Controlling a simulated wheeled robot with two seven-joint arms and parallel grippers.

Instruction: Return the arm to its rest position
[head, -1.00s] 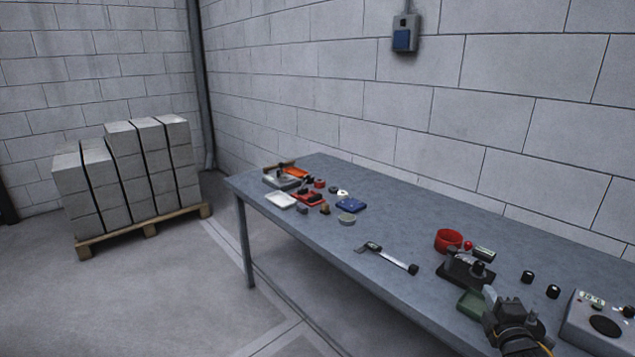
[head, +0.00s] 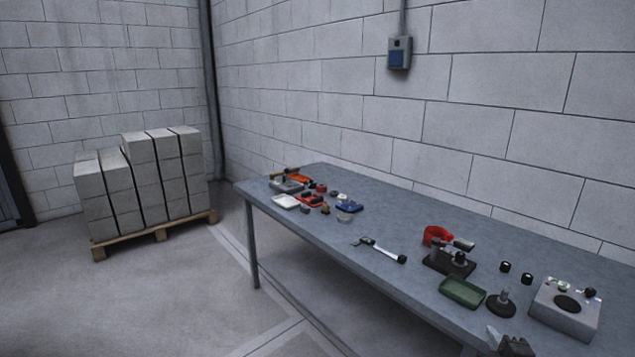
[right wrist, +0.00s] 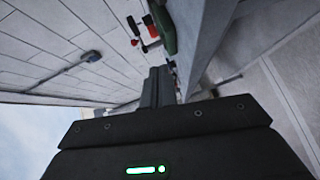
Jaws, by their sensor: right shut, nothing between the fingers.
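My right gripper (head: 508,343) shows at the bottom edge of the head view, in front of the table's near edge. Its fingers (right wrist: 158,87) also show in the right wrist view, shut with nothing between them. The gripper is apart from the objects on the table. Most of the right arm is outside the head view. My left gripper is in neither view.
Stacked blocks on a pallet (head: 155,236) stand at left. The floor before the table is clear.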

